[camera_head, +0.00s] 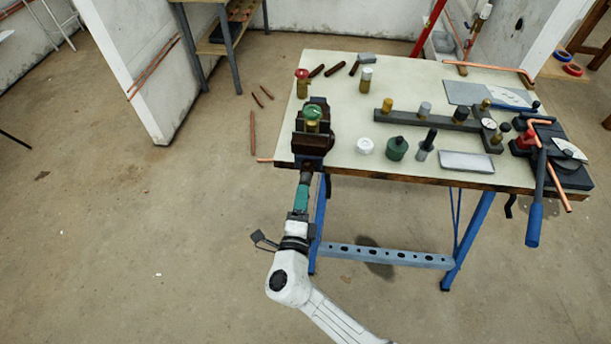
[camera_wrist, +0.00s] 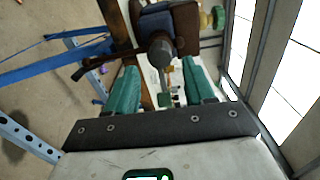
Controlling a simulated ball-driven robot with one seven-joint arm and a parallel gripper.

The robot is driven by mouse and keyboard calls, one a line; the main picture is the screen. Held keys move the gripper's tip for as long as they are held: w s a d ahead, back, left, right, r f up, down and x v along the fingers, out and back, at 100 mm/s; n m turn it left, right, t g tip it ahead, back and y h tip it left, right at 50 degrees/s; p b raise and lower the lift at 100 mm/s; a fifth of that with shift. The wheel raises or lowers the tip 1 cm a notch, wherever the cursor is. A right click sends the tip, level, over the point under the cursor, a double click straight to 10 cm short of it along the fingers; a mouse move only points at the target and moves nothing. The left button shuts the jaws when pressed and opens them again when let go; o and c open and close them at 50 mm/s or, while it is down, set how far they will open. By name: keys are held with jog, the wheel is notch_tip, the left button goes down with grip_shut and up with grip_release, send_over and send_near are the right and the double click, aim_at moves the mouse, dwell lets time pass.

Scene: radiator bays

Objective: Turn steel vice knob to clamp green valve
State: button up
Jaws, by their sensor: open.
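The dark vice (camera_head: 310,143) is fixed at the left front corner of the workbench. The green-topped valve (camera_head: 313,113) with a brass body sits upright at its jaws; whether the jaws touch it I cannot tell. The valve's green and brass parts also show in the wrist view (camera_wrist: 218,17). The grey steel vice knob (camera_wrist: 162,48) faces my wrist camera. My gripper (camera_wrist: 160,66), with two teal fingers, is open, one finger on each side of the knob's line, the knob at or just beyond the tips. In the head view my gripper (camera_head: 305,182) is just below the vice.
A red-topped valve (camera_head: 302,82) stands behind the vice. A dark fixture bar (camera_head: 428,118), a dark green bottle-like part (camera_head: 397,148) and a bending tool (camera_head: 553,150) lie to the right. A blue bench leg (camera_head: 319,222) is close to my gripper.

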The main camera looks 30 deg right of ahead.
aim_at(306, 174)
jog(key=shift+w, duration=0.1)
jog(key=shift+b+x, duration=0.6)
jog(key=shift+x, duration=1.85)
